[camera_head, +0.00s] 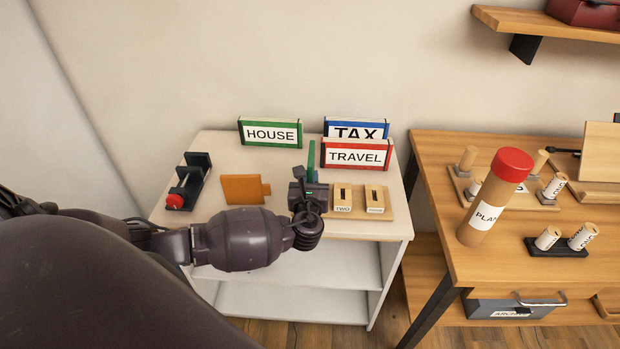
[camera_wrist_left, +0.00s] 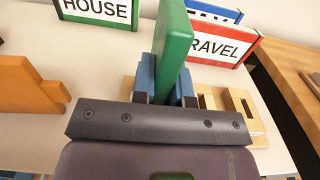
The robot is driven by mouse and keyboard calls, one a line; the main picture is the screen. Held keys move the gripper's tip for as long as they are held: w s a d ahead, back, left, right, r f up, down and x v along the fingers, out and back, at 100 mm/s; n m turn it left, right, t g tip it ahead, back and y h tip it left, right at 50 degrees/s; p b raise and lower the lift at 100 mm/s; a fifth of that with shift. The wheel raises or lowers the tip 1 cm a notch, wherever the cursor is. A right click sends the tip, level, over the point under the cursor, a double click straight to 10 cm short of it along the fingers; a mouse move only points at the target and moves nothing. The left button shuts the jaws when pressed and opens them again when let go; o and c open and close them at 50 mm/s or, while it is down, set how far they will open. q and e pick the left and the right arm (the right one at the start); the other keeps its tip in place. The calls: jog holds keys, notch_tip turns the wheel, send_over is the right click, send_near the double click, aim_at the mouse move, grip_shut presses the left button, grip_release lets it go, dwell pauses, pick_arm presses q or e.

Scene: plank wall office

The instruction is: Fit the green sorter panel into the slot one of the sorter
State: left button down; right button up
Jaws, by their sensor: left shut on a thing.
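The green sorter panel (camera_head: 311,160) stands upright in my left gripper (camera_head: 311,186). In the left wrist view the panel (camera_wrist_left: 174,45) is pinched between the blue-grey fingers (camera_wrist_left: 165,82) and rises above them. The wooden sorter (camera_head: 390,208) lies on the white shelf top, just right of my gripper. Two of its slotted blocks show, the left one (camera_head: 342,198) marked TWO. My gripper is over or beside the sorter's left end and hides it, so slot one and the panel's lower edge cannot be seen. My right gripper is not in view.
An orange panel (camera_head: 242,189) stands left of my gripper, and a black rack with a red knob (camera_head: 174,202) is farther left. HOUSE (camera_head: 270,132), TAX (camera_head: 356,129) and TRAVEL (camera_head: 356,154) signs stand behind. A wooden desk (camera_head: 445,150) is at right.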

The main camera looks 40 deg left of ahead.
pick_arm(q)
jog(key=shift+f+b, duration=0.7)
jog(key=shift+f, duration=1)
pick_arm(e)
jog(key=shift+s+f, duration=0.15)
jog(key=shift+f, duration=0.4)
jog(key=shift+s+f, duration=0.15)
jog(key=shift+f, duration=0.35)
pick_arm(q)
jog(key=c, duration=1.1)
grip_release()
jog(key=shift+o, duration=0.2)
jog(key=p+v, duration=0.1)
jog(key=v, duration=0.9)
jog(key=shift+s+d, duration=0.3)
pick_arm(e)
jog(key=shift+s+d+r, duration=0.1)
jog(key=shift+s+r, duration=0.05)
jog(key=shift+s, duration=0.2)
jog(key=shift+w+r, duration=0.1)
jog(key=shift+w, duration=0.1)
